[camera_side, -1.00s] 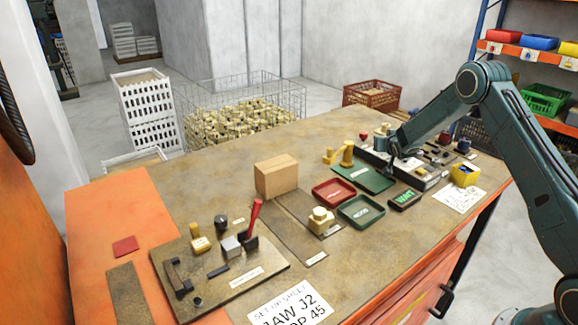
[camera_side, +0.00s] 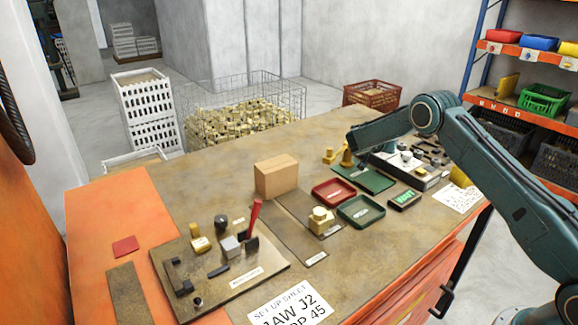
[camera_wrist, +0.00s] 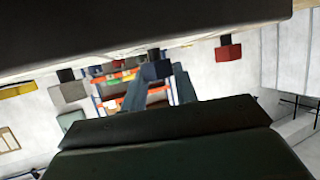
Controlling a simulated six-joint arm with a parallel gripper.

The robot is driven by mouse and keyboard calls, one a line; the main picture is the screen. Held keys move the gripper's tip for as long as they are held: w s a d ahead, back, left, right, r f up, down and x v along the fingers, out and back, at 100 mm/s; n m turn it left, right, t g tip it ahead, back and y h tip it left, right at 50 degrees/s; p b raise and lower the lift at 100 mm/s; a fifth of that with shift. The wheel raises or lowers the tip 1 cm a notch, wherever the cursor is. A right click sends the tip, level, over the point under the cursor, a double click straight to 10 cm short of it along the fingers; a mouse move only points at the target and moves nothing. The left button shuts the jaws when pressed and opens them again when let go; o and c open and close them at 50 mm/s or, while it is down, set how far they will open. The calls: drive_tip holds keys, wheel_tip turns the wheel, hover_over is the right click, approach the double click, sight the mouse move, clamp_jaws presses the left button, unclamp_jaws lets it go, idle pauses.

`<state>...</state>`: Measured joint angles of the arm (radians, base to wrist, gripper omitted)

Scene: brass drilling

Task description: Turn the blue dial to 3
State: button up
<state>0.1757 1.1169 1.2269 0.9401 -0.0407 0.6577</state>
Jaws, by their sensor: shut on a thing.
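The blue dial (camera_wrist: 155,70) is a dark blue block on a black stem, at the middle of the wrist view. The two teal fingers of my gripper (camera_wrist: 157,76) reach up on either side of it and are shut on it. In the side view my forearm hides the dial and my gripper. The grey control panel (camera_side: 425,180) shows only in part there. No number or pointer of the dial can be read.
In the wrist view a red block (camera_wrist: 228,52) and a grey block (camera_wrist: 68,92) stand on either side, apart from my fingers. Green (camera_side: 362,210) and red (camera_side: 334,191) trays and a small display (camera_side: 405,199) lie in front of the panel.

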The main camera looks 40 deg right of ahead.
drive_tip(key=shift+m+g, duration=0.4)
drive_tip(key=shift+g, duration=0.1)
drive_tip(key=o, duration=1)
drive_tip(key=shift+a, duration=0.1)
drive_tip(key=v, duration=1.3)
drive_tip(key=shift+s+a, duration=0.1)
drive_tip(key=shift+a, duration=0.2)
